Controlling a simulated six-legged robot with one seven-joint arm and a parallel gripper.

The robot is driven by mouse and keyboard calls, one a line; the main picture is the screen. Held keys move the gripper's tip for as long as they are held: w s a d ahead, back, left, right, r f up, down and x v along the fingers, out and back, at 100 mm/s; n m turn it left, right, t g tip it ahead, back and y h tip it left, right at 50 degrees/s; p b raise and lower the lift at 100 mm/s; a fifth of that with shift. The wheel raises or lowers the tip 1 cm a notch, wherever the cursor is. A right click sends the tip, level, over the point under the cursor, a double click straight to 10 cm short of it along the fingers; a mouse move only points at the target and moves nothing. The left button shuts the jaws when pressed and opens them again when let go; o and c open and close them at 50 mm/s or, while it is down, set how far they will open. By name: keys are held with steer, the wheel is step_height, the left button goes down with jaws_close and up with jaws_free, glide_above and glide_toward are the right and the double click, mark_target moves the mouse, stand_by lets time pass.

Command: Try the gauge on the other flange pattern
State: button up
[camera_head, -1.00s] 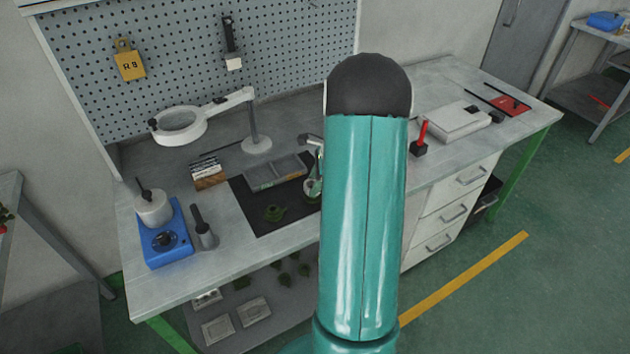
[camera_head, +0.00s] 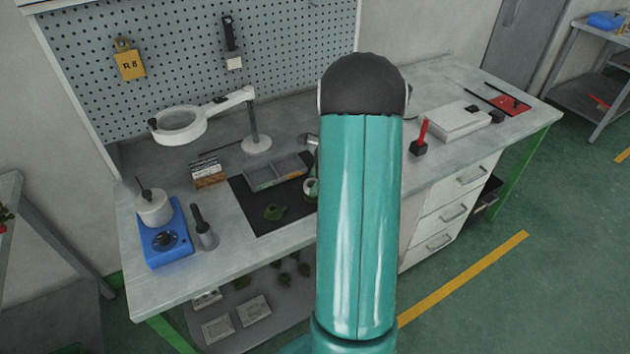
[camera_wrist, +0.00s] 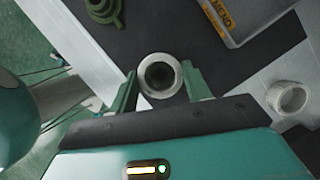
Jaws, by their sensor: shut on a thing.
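In the wrist view my gripper (camera_wrist: 162,88) has its two green fingers on either side of a pale metal ring, which looks like the gauge (camera_wrist: 146,84). The gripper is shut on this ring, and the ring's opening looks dark. A green flange pattern (camera_wrist: 103,10) lies on the dark mat at the upper left, apart from the ring. My arm hides most of the gripper there. I cannot tell whether anything is under the ring.
Another metal ring (camera_wrist: 288,97) sits on the grey bench at right in the wrist view. A labelled tray (camera_wrist: 236,40) is on the mat. In the head view, a magnifier lamp (camera_head: 180,126), a blue wax unit (camera_head: 166,240) and a red-handled tool (camera_head: 421,138) stand around the mat.

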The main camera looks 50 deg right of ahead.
steer(key=shift+f, duration=1.2)
stand_by(2.7)
steer(key=shift+r, duration=0.1)
steer(key=shift+r, duration=3.15)
steer(key=shift+s, duration=0.1)
